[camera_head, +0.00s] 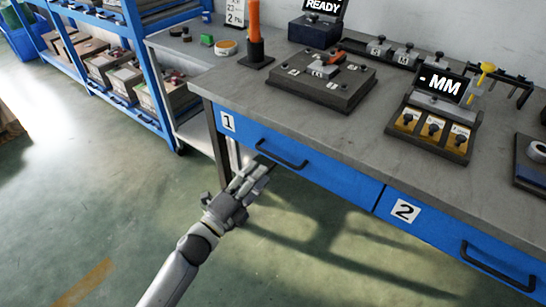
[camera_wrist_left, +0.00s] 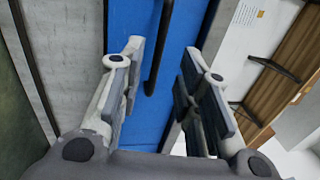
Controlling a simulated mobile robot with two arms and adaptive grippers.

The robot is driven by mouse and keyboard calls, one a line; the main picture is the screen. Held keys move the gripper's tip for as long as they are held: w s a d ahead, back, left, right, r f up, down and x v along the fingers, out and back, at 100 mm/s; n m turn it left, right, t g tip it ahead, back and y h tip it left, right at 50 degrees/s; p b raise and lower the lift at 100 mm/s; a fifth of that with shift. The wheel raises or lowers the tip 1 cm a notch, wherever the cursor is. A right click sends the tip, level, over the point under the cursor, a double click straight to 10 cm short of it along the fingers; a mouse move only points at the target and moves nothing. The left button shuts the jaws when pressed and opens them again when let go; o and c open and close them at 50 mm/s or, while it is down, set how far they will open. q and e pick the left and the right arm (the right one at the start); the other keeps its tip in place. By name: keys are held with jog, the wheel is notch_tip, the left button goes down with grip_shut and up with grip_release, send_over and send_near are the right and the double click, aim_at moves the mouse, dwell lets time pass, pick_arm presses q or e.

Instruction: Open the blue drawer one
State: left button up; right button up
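The blue drawer one (camera_head: 320,175) is under the left part of the grey workbench, with a "1" label at its left end and a black bar handle (camera_head: 281,154). It looks closed. My left gripper (camera_head: 262,172) is just in front of the left end of that handle. In the left wrist view the gripper (camera_wrist_left: 158,68) is open, and the black handle (camera_wrist_left: 158,50) runs down between its two fingers, with the blue drawer front (camera_wrist_left: 182,30) behind. I cannot tell whether a finger touches the handle. My right gripper is in neither view.
Blue drawer two (camera_head: 440,235) with its own handle (camera_head: 498,266) is to the right. The bench top (camera_head: 370,125) holds a fixture, a "MM" display (camera_head: 440,84) and an orange post (camera_head: 254,25). A blue shelf rack (camera_head: 150,70) stands left. The floor in front is clear.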

aim_at(273, 156)
pick_arm(q)
jog(key=x, duration=0.7)
jog(key=shift+w+d, duration=0.25)
jog(key=shift+w, duration=0.1)
grip_shut()
